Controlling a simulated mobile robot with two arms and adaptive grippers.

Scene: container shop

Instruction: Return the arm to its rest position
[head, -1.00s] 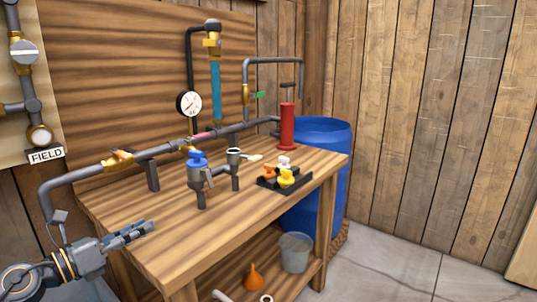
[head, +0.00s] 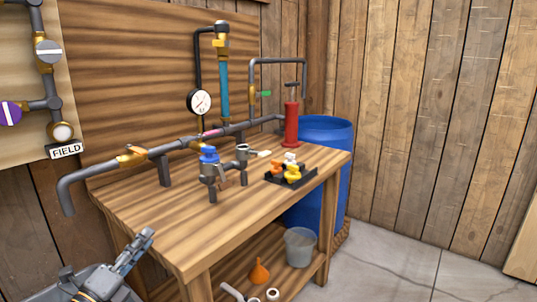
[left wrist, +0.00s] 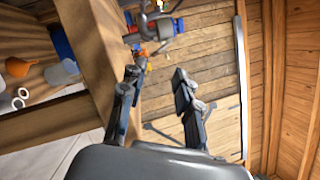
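My left gripper (head: 143,240) is at the lower left of the head view, in front of the workbench's left end. The left wrist view shows its two fingers (left wrist: 155,80) apart with nothing held between them. The head view sees the fingers edge-on, so they look close together there. The wooden workbench (head: 150,228) stands beyond and to the right of the gripper. The gripper appears clear of the bench, though the exact gap is hard to judge. My right arm and gripper are not in view.
The bench carries grey pipework (head: 100,171), a blue-handled valve fitting (head: 209,156), a black tray (head: 305,178) with coloured pieces and a red pump (head: 290,125). A grey bucket (head: 299,246) and orange funnel (head: 259,271) sit on the lower shelf. A blue barrel (head: 343,150) stands behind. Floor at right is clear.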

